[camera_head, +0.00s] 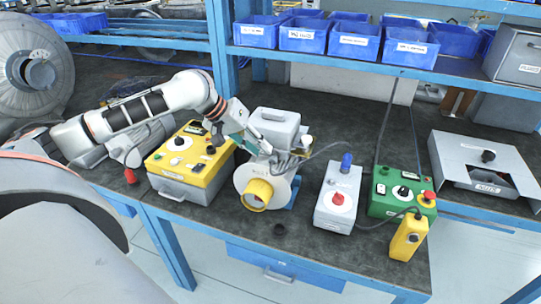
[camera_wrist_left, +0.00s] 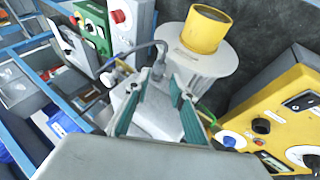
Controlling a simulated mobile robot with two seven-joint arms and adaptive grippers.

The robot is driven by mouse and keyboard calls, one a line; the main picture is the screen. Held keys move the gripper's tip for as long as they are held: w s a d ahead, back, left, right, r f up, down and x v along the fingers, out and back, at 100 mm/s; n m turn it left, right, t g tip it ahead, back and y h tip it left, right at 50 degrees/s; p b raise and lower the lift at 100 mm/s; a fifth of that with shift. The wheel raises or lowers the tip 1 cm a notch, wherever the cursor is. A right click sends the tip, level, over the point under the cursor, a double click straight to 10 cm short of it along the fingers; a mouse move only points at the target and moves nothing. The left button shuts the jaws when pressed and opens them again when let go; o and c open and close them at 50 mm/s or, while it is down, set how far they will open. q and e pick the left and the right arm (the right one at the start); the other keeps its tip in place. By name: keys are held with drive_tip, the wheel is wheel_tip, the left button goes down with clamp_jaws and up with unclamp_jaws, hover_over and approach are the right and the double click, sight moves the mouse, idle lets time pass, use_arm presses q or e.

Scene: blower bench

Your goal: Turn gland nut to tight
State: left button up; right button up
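The blower has a pale round housing (camera_head: 252,178) with a yellow outlet (camera_head: 258,194), and a grey motor (camera_head: 276,126) behind it. In the left wrist view the yellow outlet (camera_wrist_left: 205,28) is at the top. A dark cable enters a small grey gland nut (camera_wrist_left: 157,71) on the blower's grey box (camera_wrist_left: 155,112). My left gripper (camera_head: 268,149) is at the blower, its green-padded fingers apart. In the left wrist view the gripper (camera_wrist_left: 156,88) has the gland nut between or just beyond its fingertips; contact cannot be told. My right gripper is not in view.
A yellow control box (camera_head: 190,160) stands left of the blower. A grey box with a red knob (camera_head: 338,199), a green box (camera_head: 400,187) and a yellow pendant (camera_head: 408,237) stand right. A small dark round part (camera_head: 280,230) lies near the bench's front edge. Blue bins (camera_head: 302,40) line the shelf.

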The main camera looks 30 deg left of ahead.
sight(276, 160)
use_arm(q)
drive_tip(key=shift+x, duration=2.55)
clamp_jaws()
drive_tip(key=shift+w+d+r, duration=0.1)
drive_tip(key=y, duration=0.1)
drive_tip(key=g+y, duration=0.1)
drive_tip(key=y, duration=0.1)
drive_tip(key=shift+w+d+r+m, duration=0.15)
drive_tip(key=shift+d+r+m, duration=0.05)
drive_tip(key=shift+d+m, duration=0.2)
drive_tip(key=y, duration=0.2)
drive_tip(key=d+m+g+y, duration=0.1)
drive_tip(key=y, duration=0.2)
drive_tip(key=shift+w, duration=0.1)
drive_tip(key=y, duration=0.2)
drive_tip(key=m+y, duration=0.1)
drive_tip(key=y, duration=0.1)
drive_tip(key=d+y, duration=0.1)
drive_tip(key=y, duration=0.1)
drive_tip(key=shift+w+f+g, duration=0.2)
drive_tip(key=shift+f+g, duration=0.1)
drive_tip(key=shift+g, duration=0.1)
drive_tip(key=shift+d+f+m+y, duration=0.1)
drive_tip(key=shift+f+m+y, duration=0.15)
drive_tip(key=shift+y, duration=0.6)
drive_tip(key=shift+f+m+y, duration=0.15)
drive_tip(key=shift+m+y, duration=0.2)
drive_tip(key=shift+y, duration=0.5)
